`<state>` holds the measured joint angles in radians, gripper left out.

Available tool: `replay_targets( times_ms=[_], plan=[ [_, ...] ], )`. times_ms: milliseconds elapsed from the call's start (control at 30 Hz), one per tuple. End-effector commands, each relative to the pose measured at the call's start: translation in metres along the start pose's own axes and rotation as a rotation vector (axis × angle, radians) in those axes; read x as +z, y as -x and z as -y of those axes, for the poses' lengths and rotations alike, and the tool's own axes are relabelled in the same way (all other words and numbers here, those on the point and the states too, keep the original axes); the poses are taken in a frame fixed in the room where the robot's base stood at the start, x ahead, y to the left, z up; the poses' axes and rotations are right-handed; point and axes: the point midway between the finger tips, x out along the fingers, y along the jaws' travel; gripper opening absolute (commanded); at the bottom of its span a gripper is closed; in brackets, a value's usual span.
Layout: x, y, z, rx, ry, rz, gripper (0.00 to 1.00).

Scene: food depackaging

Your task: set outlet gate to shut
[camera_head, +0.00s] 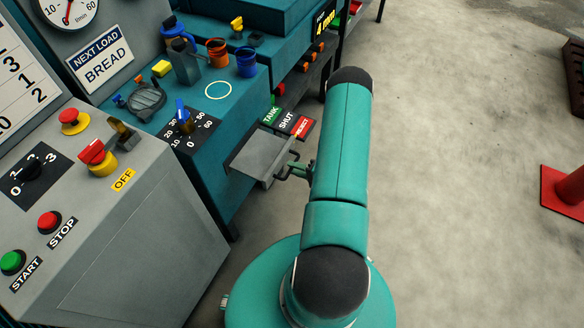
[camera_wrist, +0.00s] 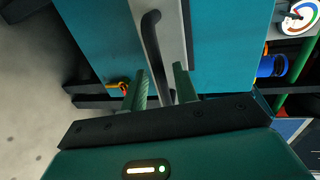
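The outlet gate is a grey plate (camera_head: 262,157) on the front of the teal machine, beside a strip of labels: green TANK (camera_head: 271,113), black SHUT (camera_head: 286,122) and red REJECT (camera_head: 302,127). The plate's outer corner lies near the REJECT end; its exact setting is hard to tell. A dark bar handle (camera_wrist: 154,50) stands on a grey strip in the wrist view. My gripper (camera_wrist: 160,88) is open, with one green finger on each side of the handle's lower end and visible gaps. In the head view my arm largely hides the gripper.
A grey control panel (camera_head: 130,230) with START and STOP buttons stands at the left. The machine top carries a dial (camera_head: 187,126), blue and orange cups (camera_head: 246,62) and a yellow block. A red cone (camera_head: 570,192) stands at the right. The floor between is clear.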

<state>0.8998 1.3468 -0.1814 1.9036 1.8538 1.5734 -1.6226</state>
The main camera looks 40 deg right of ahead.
Motion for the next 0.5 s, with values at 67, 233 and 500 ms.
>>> replay_targets(
  times_ms=[67, 233, 500],
  plan=[
    [0.001, -0.009, 0.000, 0.000, 0.001, 0.001, 0.29],
    [0.001, -0.017, 0.000, 0.000, 0.001, 0.001, 0.29],
    [0.001, -0.016, 0.001, 0.000, 0.000, 0.000, 0.16]
  ],
)
